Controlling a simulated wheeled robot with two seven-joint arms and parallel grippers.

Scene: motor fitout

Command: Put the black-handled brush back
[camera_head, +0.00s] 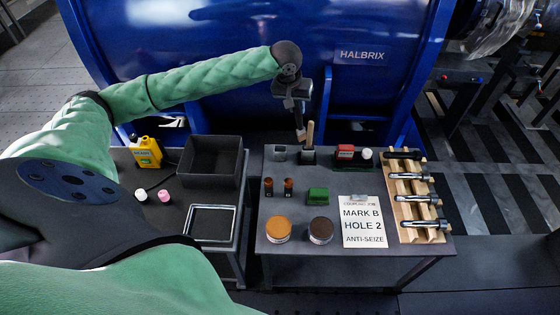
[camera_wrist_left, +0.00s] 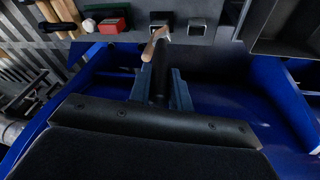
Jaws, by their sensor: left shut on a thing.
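My left gripper (camera_head: 297,103) hangs above the back edge of the right-hand table, pointing down. It is shut on the black-handled brush (camera_head: 301,134), whose lower end shows below the fingers. In the left wrist view the dark handle (camera_wrist_left: 160,84) is between the fingers (camera_wrist_left: 161,92). Two small grey holders stand at the table's back edge. The left holder (camera_head: 279,154) looks empty; the right holder (camera_head: 308,157) has a light wooden handle (camera_head: 310,132) standing in it, close to the held brush. I cannot tell whether they touch. My right gripper is not in view.
A red box (camera_head: 345,151) and white-capped bottle (camera_head: 367,154) stand right of the holders. A green block (camera_head: 318,196), two tins and a wooden rack of bolts (camera_head: 406,207) are also on the table. The blue HALBRIX housing (camera_head: 230,60) rises close behind. A black bin (camera_head: 212,160) stands left.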

